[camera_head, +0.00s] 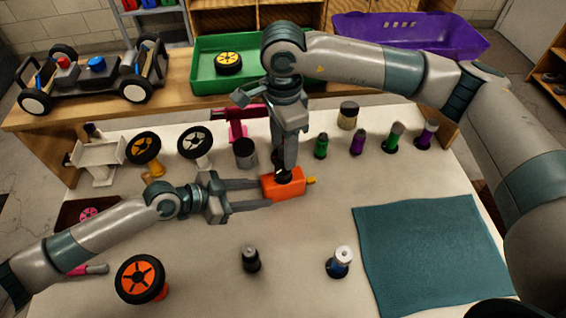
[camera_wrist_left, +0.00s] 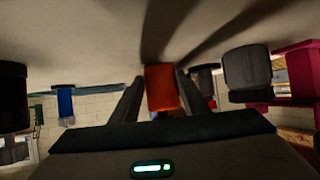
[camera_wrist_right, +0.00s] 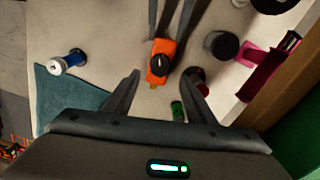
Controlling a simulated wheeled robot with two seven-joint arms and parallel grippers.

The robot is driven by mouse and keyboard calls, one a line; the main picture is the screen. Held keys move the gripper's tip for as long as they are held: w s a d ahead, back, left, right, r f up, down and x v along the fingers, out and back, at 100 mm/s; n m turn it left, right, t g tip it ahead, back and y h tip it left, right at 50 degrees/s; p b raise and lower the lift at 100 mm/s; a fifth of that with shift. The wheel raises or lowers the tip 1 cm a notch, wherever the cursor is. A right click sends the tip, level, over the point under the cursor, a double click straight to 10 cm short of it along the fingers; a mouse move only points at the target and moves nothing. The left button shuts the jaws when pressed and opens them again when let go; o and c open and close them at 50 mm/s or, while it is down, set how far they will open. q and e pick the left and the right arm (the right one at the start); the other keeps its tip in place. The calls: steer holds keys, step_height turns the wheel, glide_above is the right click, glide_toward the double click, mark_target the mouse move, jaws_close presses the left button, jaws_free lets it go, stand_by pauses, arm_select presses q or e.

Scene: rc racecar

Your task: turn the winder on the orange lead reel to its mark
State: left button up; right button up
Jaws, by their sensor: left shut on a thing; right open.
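The orange lead reel (camera_head: 297,189) lies on the white tabletop, near its middle. My left gripper (camera_head: 262,193) comes in from the left and is shut on the reel's body; the left wrist view shows the reel (camera_wrist_left: 161,88) between its fingers. The dark winder (camera_wrist_right: 163,67) sits on top of the reel and shows in the right wrist view. My right gripper (camera_wrist_right: 164,88) is above the reel, pointing down, with its fingers open and apart from the winder. In the head view my right gripper's fingers partly hide the winder. I cannot make out the mark.
Several green and purple bottles (camera_head: 358,141) stand right of the reel. A dark grey cylinder (camera_head: 245,153) and a pink stand (camera_head: 240,122) are behind it. A teal mat (camera_head: 430,250) lies front right. Loose wheels (camera_head: 140,279) stand left. The table in front of the reel is mostly clear.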

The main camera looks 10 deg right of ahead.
mark_target(283, 169)
step_height(283, 169, down, 7)
steer(key=shift+r, duration=0.1)
stand_by(0.4)
steer(key=c, duration=1)
